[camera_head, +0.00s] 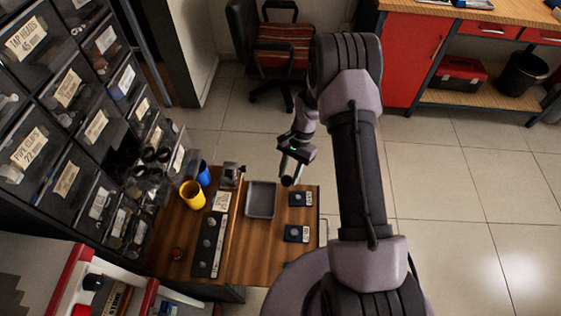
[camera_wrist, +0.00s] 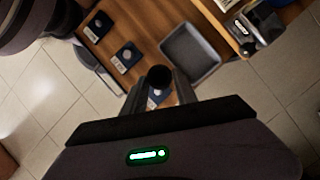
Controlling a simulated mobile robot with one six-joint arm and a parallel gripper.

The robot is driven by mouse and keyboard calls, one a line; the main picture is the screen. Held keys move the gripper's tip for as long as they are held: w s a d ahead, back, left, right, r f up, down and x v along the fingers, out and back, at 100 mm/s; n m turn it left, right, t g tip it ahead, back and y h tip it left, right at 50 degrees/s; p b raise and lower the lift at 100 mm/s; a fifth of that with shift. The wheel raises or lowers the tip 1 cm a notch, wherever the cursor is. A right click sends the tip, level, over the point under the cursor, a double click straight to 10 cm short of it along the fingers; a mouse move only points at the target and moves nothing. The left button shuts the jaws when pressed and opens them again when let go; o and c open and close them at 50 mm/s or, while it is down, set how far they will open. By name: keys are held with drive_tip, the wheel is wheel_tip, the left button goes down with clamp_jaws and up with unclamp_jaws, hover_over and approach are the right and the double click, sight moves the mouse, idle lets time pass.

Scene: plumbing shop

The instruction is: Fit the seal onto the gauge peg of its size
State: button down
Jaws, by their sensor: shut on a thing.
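My gripper (camera_head: 289,174) is shut on a dark round seal (camera_wrist: 159,77), held between the fingertips above the wooden bench top; it also shows as a small dark disc in the head view (camera_head: 287,181). A long black gauge board (camera_head: 205,262) with several grey round pegs and white labels lies on the bench, left of my gripper in the head view. The peg sizes are too small to read. In the wrist view the gauge board cannot be made out.
A grey tray (camera_head: 261,213) lies between the gauge and dark labelled pads (camera_head: 299,199) with pale round centres. A red knob (camera_head: 178,253) sits front left.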

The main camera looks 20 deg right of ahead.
sight(298, 196)
drive_tip(key=d+f+m+b, duration=0.1)
drive_tip(key=f+m, duration=0.1)
drive_tip(key=f, duration=0.2)
drive_tip(key=d+f+m+t+b, duration=0.1)
drive_tip(key=d+f+m, duration=0.1)
drive_tip(key=f, duration=0.3)
drive_tip(key=d+f+m+t+y+b, duration=0.1)
drive_tip(key=d+f+m+b, duration=0.1)
drive_tip(key=f, duration=0.3)
drive_tip(key=shift+s+f, duration=0.15)
drive_tip(key=shift+s, duration=0.2)
idle(0.9)
drive_tip(key=shift+r, duration=0.9)
idle(0.7)
drive_tip(key=shift+r+p, duration=0.5)
drive_tip(key=shift+r, duration=0.25)
